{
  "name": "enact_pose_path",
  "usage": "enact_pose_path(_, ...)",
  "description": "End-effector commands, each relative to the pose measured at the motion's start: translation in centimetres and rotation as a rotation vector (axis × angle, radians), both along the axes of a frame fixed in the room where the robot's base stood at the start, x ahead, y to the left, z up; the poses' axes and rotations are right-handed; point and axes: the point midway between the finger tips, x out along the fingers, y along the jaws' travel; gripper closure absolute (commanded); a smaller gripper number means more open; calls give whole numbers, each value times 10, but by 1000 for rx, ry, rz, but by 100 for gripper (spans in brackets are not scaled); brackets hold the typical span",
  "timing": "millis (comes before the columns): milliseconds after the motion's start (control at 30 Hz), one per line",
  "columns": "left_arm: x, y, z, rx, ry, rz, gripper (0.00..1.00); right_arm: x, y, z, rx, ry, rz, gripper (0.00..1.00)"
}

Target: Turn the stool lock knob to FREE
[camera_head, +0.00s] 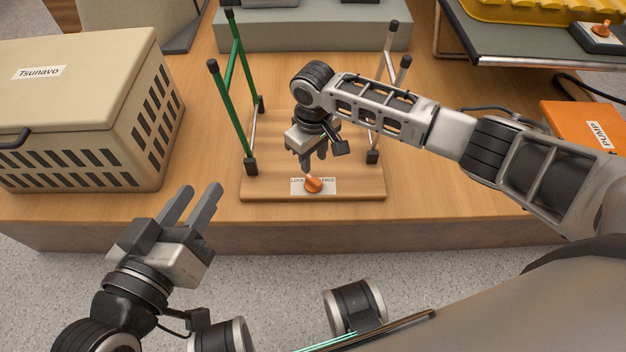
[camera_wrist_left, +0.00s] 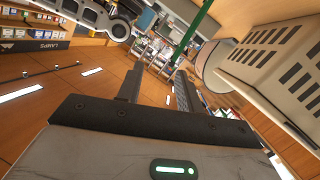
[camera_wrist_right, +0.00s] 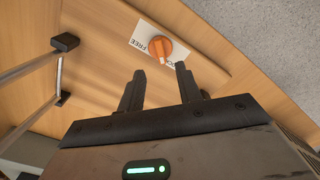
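The orange stool lock knob (camera_head: 313,184) sits on a white label plate (camera_head: 298,187) at the front of the wooden stool board (camera_head: 260,188). LOCK is printed left of the knob and FREE right of it in the head view. The knob's narrow end seems to lean up-left, towards LOCK. My right gripper (camera_head: 313,163) is open and empty just behind and above the knob, apart from it. The knob shows ahead of its fingertips in the right wrist view (camera_wrist_right: 160,49). My left gripper (camera_head: 202,188) is open and empty, in front of the counter at left.
Green legs (camera_head: 228,105) and metal legs (camera_head: 388,120) with black caps rise from the board. A beige crate (camera_head: 85,110) stands left, an orange PUMP box (camera_head: 585,125) right. A grey block (camera_head: 310,30) is behind. The counter's front edge is clear near the board.

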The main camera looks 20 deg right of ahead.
Motion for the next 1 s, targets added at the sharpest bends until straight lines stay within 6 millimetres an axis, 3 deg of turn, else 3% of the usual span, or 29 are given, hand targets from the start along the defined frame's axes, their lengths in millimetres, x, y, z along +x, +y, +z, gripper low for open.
enact_pose_path(33, 1, -1, -4, -30, -7, -2, 64, 0, 0, -18, -1, 2, 0, 65)
enact_pose_path(100, 1, -3, -1, -69, -14, -5, 64, 0, 0, -33, 0, 1, 1, 65)
enact_pose_path(300, 3, -6, 9, -144, -60, -15, 64, 0, 1, -64, 1, 0, 2, 65)
enact_pose_path(500, 8, -4, 20, -142, -134, -14, 64, 0, 1, -77, 1, 0, 2, 65)
enact_pose_path(800, 9, -4, 22, -141, -145, -12, 64, 0, 1, -78, 2, -1, 2, 65)
enact_pose_path(933, 9, -4, 22, -141, -145, -12, 64, 0, 1, -78, 2, -1, 2, 99)
enact_pose_path(1000, 9, -4, 22, -141, -145, -12, 64, 0, 1, -78, 2, -1, 2, 100)
